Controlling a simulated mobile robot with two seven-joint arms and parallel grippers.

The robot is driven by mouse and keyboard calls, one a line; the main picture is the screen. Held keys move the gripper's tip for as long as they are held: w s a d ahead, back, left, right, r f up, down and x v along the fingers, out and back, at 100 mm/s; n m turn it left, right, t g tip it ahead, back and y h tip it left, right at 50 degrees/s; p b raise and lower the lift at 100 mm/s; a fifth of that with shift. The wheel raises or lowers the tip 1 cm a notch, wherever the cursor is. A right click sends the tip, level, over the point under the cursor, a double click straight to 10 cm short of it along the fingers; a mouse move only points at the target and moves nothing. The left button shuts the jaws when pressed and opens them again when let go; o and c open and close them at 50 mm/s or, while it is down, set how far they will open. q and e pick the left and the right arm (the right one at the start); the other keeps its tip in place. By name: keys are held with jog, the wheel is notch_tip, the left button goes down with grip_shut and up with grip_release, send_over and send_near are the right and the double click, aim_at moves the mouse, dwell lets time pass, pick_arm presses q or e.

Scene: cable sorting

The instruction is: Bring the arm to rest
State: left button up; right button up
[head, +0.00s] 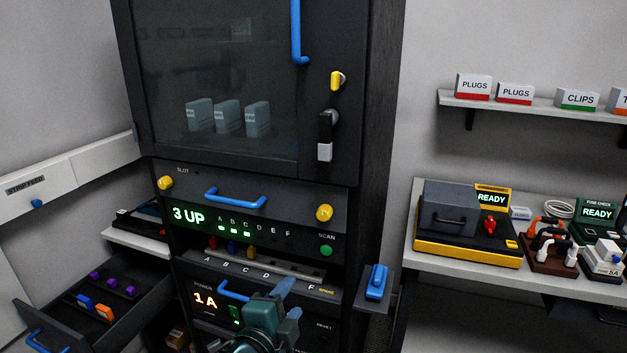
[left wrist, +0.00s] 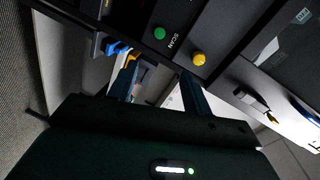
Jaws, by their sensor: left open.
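My left gripper (head: 284,302) is at the bottom middle of the head view, in front of the rack's lower power panel (head: 208,299), which reads "1A". Its jaws are open and I see nothing held between them. It hides part of the panel and the right part of its blue handle (head: 232,290). In the left wrist view the dark gripper body fills the bottom, with the green scan button (left wrist: 160,33) and a yellow knob (left wrist: 198,58) beyond it. I do not see my right gripper.
The rack's glass door (head: 220,60) is shut above the "3 UP" panel (head: 187,215). A drawer (head: 150,290) stands open at lower left. A blue switch on a bracket (head: 376,282) juts out to the gripper's right. A bench (head: 420,262) with devices stands farther right.

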pick_arm(q)
jog(key=s+a+f+n+g, duration=0.1)
jog(key=s+a+f+n, duration=0.2)
jog(key=s+f+n, duration=0.2)
jog(key=s+a+f+n+g+y, duration=0.1)
jog(key=s+a+f+n+g, duration=0.1)
jog(key=s+f+n, duration=0.4)
jog(key=s+a+f+n+g+y, duration=0.1)
jog(key=s+a+f+n, duration=0.3)
jog(key=s+f, duration=0.6)
jog(key=shift+s+a+f+n+g, duration=0.3)
jog(key=shift+a+n+g, duration=0.1)
jog(key=shift+n, duration=0.3)
pick_arm(e)
jog(key=shift+w+r, duration=0.15)
jog(key=shift+w, duration=0.1)
jog(key=shift+s, duration=0.3)
